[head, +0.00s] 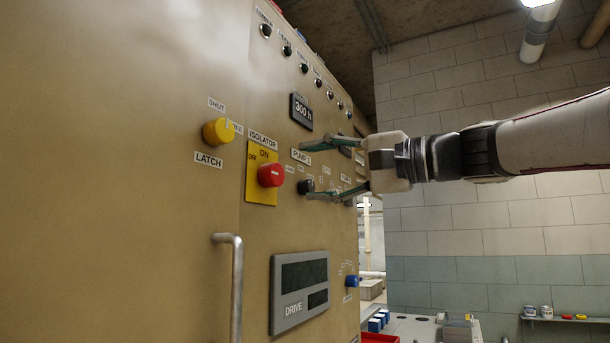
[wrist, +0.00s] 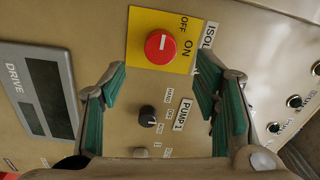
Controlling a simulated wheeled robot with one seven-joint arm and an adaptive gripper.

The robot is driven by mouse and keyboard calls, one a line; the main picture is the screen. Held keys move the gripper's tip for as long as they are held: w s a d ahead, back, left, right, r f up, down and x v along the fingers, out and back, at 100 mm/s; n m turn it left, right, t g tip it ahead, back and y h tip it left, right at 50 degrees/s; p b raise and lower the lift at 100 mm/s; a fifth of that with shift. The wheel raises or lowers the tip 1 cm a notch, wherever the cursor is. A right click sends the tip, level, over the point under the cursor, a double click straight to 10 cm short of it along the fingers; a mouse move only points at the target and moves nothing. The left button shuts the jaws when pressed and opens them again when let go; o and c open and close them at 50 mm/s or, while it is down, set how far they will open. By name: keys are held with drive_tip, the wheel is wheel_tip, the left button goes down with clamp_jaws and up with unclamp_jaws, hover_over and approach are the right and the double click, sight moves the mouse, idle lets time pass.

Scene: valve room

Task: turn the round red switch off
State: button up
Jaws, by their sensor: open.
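The round red switch (head: 271,175) sits on a yellow plate (head: 259,192) marked ON and OFF, under an ISOLATOR label on the tan cabinet. In the wrist view the red switch (wrist: 160,46) is at the top centre, with a short white mark on its face. I cannot tell which label the mark points to. My gripper (head: 306,171) is open and empty, to the right of the switch in the head view, its fingers pointing toward the panel. In the wrist view the switch lies just beyond my fingertips (wrist: 162,68), apart from them.
A black PUMP 1 knob (head: 306,187) is close by my lower finger; it also shows between my fingers in the wrist view (wrist: 148,116). A yellow LATCH knob (head: 216,131), a bar handle (head: 236,285) and a DRIVE display (head: 299,289) stand out from the cabinet.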

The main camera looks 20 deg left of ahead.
drive_tip(key=shift+s+d, duration=0.15)
drive_tip(key=shift+d, duration=1.75)
drive_tip(key=shift+f, duration=0.1)
